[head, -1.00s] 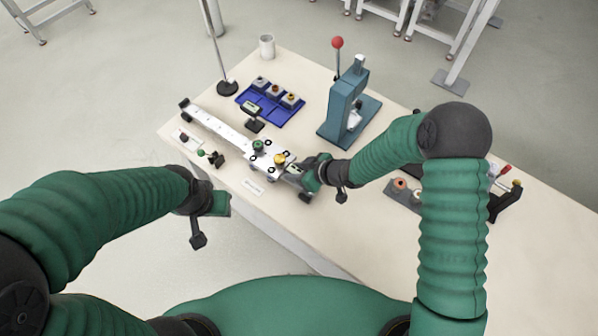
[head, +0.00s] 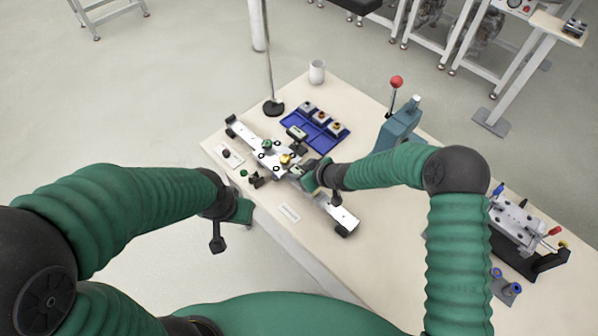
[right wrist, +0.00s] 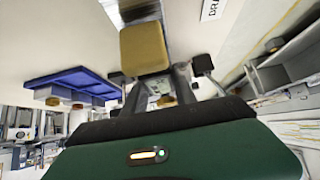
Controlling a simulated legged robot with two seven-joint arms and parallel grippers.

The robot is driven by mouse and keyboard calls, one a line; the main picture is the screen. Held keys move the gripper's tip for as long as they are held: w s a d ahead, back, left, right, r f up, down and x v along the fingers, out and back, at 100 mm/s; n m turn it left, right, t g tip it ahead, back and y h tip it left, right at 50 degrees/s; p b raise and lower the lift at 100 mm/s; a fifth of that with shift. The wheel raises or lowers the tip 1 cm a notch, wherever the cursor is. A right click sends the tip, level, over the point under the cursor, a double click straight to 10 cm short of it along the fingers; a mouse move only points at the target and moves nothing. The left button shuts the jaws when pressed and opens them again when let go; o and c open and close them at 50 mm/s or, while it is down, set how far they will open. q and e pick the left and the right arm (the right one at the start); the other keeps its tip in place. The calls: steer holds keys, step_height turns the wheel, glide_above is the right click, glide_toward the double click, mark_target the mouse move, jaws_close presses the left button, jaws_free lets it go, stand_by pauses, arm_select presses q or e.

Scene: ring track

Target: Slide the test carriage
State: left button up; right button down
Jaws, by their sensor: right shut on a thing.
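The test carriage (head: 270,160), a pale plate with a green knob and a yellow knob (head: 286,159), sits on a silver rail (head: 332,209) that runs from upper left to lower right. It is on the upper-left half, with bare rail to its lower right. My right gripper (head: 302,174) is shut on the carriage's near right end; its fingers partly hide the grip. In the right wrist view the yellow knob (right wrist: 143,48) stands just beyond the fingers. My left gripper (head: 228,222) hangs off the table's left edge, away from the carriage; its opening is unclear.
A blue tray (head: 305,136) with several small parts lies behind the rail, near a black-based pole (head: 273,107) and a white cup (head: 317,72). A teal press (head: 400,125) with a red ball lever stands at the back. A label (head: 290,212) lies in front of the rail.

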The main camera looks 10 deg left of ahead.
steer(key=shift+w+r, duration=0.1)
steer(key=shift+w, duration=0.1)
steer(key=c, duration=1.3)
jaws_free()
steer(key=o, duration=0.3)
steer(key=shift+a, duration=0.25)
steer(key=p+v, duration=0.2)
steer(key=v, duration=1.4)
steer(key=shift+s+d, duration=0.15)
steer(key=shift+d, duration=0.15)
steer(key=shift+r, duration=0.1)
